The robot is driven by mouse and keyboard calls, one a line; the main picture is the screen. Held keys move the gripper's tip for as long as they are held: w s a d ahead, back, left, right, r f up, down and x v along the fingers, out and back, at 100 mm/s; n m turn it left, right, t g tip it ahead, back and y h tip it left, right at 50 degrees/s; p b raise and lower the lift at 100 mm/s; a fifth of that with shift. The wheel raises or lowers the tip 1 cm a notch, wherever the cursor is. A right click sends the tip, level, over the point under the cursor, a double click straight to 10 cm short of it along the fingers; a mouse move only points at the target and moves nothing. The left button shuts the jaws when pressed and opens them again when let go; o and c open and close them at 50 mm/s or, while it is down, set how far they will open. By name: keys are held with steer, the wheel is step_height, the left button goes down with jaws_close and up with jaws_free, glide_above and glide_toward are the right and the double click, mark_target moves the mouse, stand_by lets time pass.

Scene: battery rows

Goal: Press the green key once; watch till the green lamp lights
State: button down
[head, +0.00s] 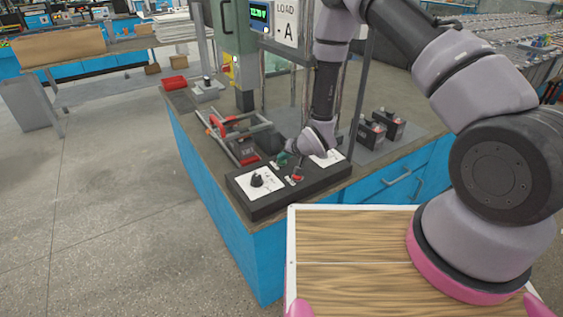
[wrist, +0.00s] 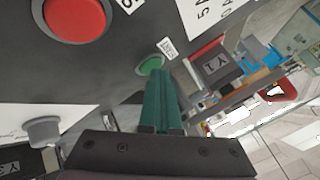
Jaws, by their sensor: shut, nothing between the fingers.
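The green key (wrist: 150,65) is a small round green button on a dark control box (head: 262,210), beside a small white label. My gripper (wrist: 156,75) has green fingers, shut and empty, with their tips right at the key and covering part of it in the wrist view. I cannot tell whether they touch it or hover just above. In the head view my gripper (head: 282,159) is low over the middle of the box, and the key is hidden there. I cannot make out a green lamp in either view.
A large red button (wrist: 77,18) is near the green key. A black knob (head: 257,181) on a white plate is at the box's left. A red-handled tool (head: 235,137) lies behind the box on the bench. Black batteries (head: 373,131) stand to the right. A green cabinet has a lit display (head: 258,13).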

mark_target(283, 163)
steer(key=shift+r, duration=0.7)
steer(key=shift+r, duration=2.55)
